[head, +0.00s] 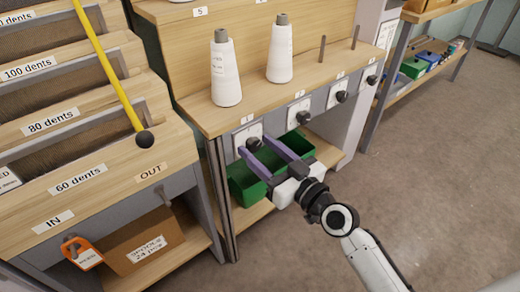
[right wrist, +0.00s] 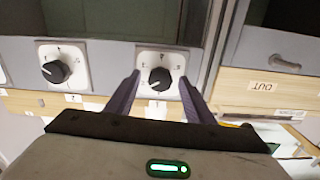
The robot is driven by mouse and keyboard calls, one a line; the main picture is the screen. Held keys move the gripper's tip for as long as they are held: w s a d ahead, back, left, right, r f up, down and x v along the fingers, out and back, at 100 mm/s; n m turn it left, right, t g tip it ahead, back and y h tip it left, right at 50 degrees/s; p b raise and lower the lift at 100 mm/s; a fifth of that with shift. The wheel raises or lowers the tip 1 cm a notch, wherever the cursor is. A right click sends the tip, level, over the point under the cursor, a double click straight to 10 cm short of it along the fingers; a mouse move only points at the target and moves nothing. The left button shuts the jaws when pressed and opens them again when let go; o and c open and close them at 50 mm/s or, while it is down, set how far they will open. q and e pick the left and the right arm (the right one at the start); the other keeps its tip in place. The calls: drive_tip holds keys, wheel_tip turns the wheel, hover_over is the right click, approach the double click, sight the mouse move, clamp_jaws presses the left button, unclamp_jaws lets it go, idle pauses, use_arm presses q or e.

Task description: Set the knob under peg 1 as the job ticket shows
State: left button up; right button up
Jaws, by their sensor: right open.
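The knob under peg 1 (head: 254,144) is a black dial knob on a white plate, on the grey front rail below the first cone. In the right wrist view, which is upside down, this knob (right wrist: 159,78) lies between my two purple fingers. Its white mark points to the lower left of that picture; the dial figures are too small to read. My right gripper (head: 257,146) is open, with its fingertips close to the plate on either side of the knob; contact cannot be told. My left gripper is not in view. I cannot make out a job ticket.
More knobs follow to the right, the closest being the second knob (head: 303,117). White cones (head: 225,70) stand on the shelf above. A green bin (head: 245,187) sits below my right gripper. A yellow rod (head: 108,65) crosses in front of the reed rack at left.

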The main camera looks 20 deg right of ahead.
drive_tip(key=c, duration=1)
drive_tip(key=shift+c, duration=0.2)
